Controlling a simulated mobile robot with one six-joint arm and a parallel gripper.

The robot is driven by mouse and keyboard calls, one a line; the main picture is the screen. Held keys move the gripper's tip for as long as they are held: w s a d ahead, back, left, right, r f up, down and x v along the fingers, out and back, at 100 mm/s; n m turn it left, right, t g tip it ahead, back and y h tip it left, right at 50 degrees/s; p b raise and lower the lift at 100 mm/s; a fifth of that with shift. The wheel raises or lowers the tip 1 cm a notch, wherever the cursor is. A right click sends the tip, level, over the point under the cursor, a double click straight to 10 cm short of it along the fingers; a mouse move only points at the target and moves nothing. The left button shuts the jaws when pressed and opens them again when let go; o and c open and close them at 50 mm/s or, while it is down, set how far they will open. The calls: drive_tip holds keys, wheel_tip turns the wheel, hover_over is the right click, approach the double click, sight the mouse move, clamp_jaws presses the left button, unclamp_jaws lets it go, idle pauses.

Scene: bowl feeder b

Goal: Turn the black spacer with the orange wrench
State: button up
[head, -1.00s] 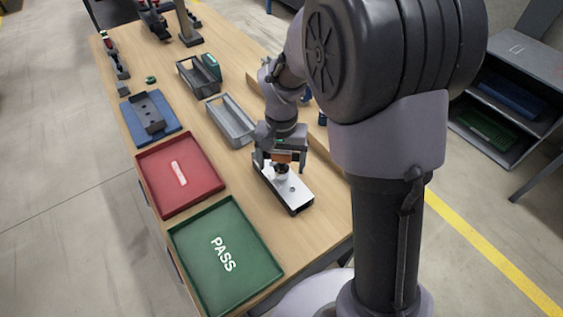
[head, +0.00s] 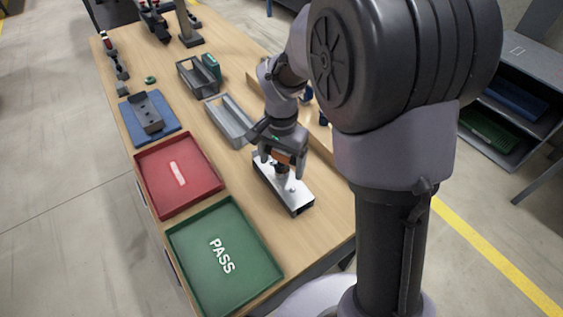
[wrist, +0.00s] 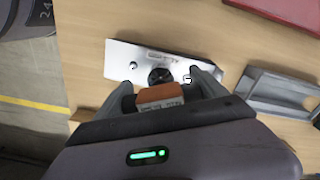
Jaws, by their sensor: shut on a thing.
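My gripper (head: 281,168) points down over a silver plate (head: 297,200) on the wooden table. It is shut on the orange wrench (head: 284,157), whose orange block also shows between the fingers in the wrist view (wrist: 160,96). The black spacer (wrist: 160,75) is a dark round part on the silver plate, just beyond the orange block in the wrist view. The wrench's working end is hidden, so I cannot tell how fully it sits on the spacer.
A red tray (head: 208,187) and a green PASS tray (head: 262,262) lie left of the plate. A grey bin (head: 229,122) stands behind it. A blue mat (head: 169,128) with a grey fixture lies farther back. Bare table surrounds the plate's front.

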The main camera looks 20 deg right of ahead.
sight(281, 152)
drive_tip(key=shift+m, duration=0.4)
drive_tip(key=shift+r+p, duration=2)
drive_tip(key=shift+r, duration=0.6)
drive_tip(key=shift+f, duration=0.1)
